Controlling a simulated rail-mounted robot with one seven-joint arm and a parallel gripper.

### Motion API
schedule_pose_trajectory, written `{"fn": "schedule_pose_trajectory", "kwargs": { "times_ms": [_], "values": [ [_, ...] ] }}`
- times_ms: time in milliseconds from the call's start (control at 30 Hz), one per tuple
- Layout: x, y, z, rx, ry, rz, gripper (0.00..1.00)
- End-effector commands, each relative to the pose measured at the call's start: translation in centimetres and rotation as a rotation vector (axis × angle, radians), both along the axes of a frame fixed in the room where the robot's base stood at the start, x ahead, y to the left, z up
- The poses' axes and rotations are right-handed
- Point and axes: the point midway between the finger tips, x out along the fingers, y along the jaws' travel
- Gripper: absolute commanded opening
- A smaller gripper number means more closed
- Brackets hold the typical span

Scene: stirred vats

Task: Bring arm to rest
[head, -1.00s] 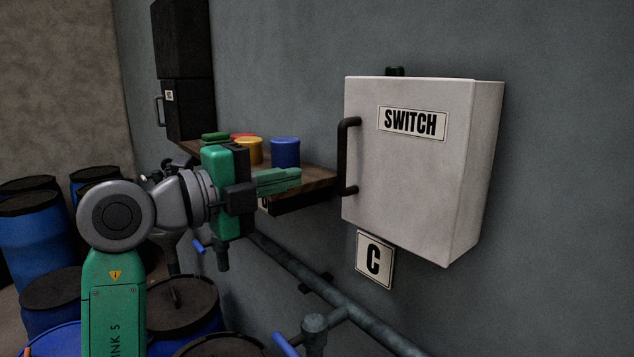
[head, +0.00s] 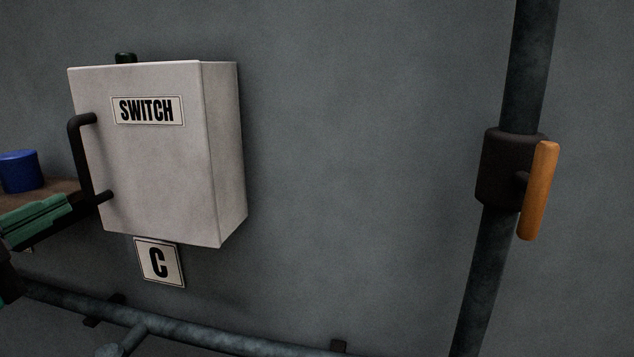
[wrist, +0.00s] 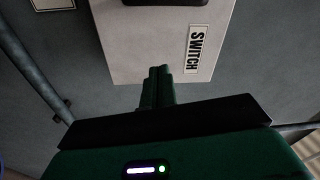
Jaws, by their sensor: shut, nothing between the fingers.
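My gripper (head: 38,220) is at the left edge of the head view, its green fingers together and empty. It is in front of the wooden shelf, just left of the white SWITCH box (head: 150,205); I cannot tell whether it touches the box's handle. In the wrist view my shut gripper (wrist: 159,72) points toward the SWITCH box (wrist: 130,50). The box's door is closed, with a dark bar handle (head: 76,155) on its left side. Most of my arm is outside the head view.
A blue canister (head: 18,172) stands on the wooden shelf (head: 60,187) at left. A pipe (head: 220,338) runs low along the wall. A vertical pipe (head: 530,60) at right carries an orange lever (head: 539,190). The wall between is bare.

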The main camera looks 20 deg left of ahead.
Motion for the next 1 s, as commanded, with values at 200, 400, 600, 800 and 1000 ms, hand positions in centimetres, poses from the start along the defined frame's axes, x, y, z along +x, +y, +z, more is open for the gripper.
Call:
{"fn": "schedule_pose_trajectory", "kwargs": {
  "times_ms": [200, 400, 600, 800, 1000],
  "values": [
    [7.5, -17.4, -1.5, -0.499, -0.213, -0.103, 0.0],
    [6.0, -29.6, -1.2, -0.879, -0.378, -0.26, 0.0],
    [1.4, -37.8, -0.5, -1.176, -0.485, -0.445, 0.0],
    [-0.5, -39.6, 4.9, -1.269, -0.52, -0.507, 0.0],
    [-0.4, -39.5, 11.1, -1.259, -0.519, -0.499, 0.0]
  ]
}}
